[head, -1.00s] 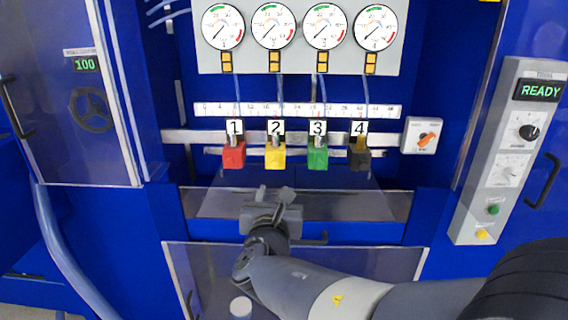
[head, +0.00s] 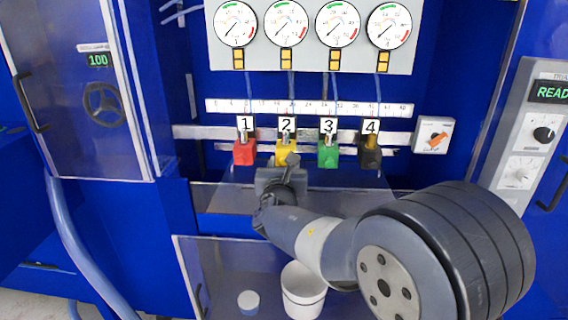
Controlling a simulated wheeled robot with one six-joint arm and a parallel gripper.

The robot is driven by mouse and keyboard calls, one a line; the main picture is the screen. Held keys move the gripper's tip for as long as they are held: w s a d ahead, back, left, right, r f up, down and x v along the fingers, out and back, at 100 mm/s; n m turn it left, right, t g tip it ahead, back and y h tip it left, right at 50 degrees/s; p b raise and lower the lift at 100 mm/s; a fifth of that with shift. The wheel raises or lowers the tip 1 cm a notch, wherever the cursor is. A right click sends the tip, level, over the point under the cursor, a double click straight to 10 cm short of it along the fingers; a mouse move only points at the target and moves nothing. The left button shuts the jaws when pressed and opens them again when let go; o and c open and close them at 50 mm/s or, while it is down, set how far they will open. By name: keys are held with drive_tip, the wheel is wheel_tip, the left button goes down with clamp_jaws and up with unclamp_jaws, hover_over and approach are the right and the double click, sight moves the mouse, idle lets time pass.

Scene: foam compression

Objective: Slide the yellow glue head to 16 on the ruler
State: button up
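The yellow glue head (head: 286,148) carries the number 2 and hangs on the rail between the red head (head: 244,152) and the green head (head: 328,156). The white ruler (head: 310,107) runs above the heads; its figures are too small to read surely. My gripper (head: 283,161) is just below and in front of the yellow head, pointing at it. Its fingers look apart, and it hides the yellow head's lower part. I cannot tell whether it touches the head.
The black head (head: 370,156) hangs right of the green one. An orange knob (head: 437,138) is right of the rail. Gauges (head: 387,26) and thin hoses are above.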

drive_tip(key=shift+c, duration=0.4)
clamp_jaws()
